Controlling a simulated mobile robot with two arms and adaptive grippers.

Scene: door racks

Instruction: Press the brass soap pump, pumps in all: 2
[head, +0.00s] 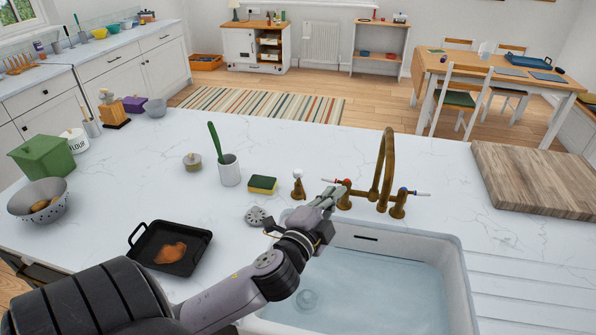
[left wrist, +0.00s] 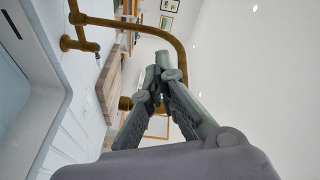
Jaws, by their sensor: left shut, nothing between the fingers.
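The brass soap pump (head: 298,187) stands upright on the white worktop behind the sink, left of the brass tap, with a pale top. My left gripper (head: 335,191) is shut and empty. In the head view it is just right of the pump, in front of the tap's left handle, and appears apart from the pump. In the left wrist view the closed fingers (left wrist: 160,70) point up, with the tap's curved spout (left wrist: 140,27) behind them. I cannot clearly make out the pump in that view. My right gripper is in neither view.
The tap (head: 386,170) rises close to the right of my left gripper. The water-filled sink (head: 455,270) lies in front. A sponge (head: 263,184), a white cup with a green brush (head: 229,172) and a black pan (head: 140,236) are to the left. A wooden board (head: 535,178) lies right.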

